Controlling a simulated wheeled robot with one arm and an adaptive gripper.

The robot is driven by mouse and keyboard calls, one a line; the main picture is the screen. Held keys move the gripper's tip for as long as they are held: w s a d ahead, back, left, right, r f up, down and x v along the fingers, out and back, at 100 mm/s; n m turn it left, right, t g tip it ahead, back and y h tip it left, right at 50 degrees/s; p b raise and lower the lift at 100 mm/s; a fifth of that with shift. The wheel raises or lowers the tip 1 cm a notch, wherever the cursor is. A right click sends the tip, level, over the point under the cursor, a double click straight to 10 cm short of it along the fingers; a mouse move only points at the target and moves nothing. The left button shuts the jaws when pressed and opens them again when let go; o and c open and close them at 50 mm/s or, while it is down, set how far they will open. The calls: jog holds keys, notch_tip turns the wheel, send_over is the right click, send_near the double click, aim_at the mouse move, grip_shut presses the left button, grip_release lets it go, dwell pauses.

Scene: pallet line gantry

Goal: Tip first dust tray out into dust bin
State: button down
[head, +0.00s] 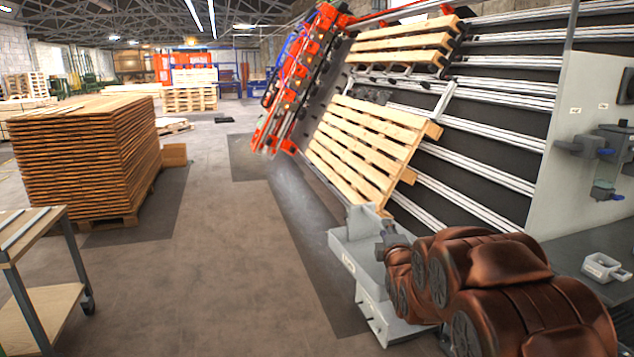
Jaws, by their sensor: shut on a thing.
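My gripper (393,240), at the end of my brown arm, is at the lower middle right, over a pale grey labelled box-like thing (350,256). A second grey labelled part (383,318) shows just below it. I cannot tell for certain which of these grey parts is the dust tray and which the dust bin. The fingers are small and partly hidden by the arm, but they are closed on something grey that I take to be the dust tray. Its contents and exact tilt cannot be made out.
A small white labelled container (605,268) sits on a dark surface at right, below a grey panel (575,195) with grey fittings. Pallets (365,150) lean on the sloped rack behind. A plank stack (85,160) and a cart (45,290) stand left. Floor between is clear.

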jog(key=shift+r+p, duration=1.7)
jog(key=shift+r, duration=0.65)
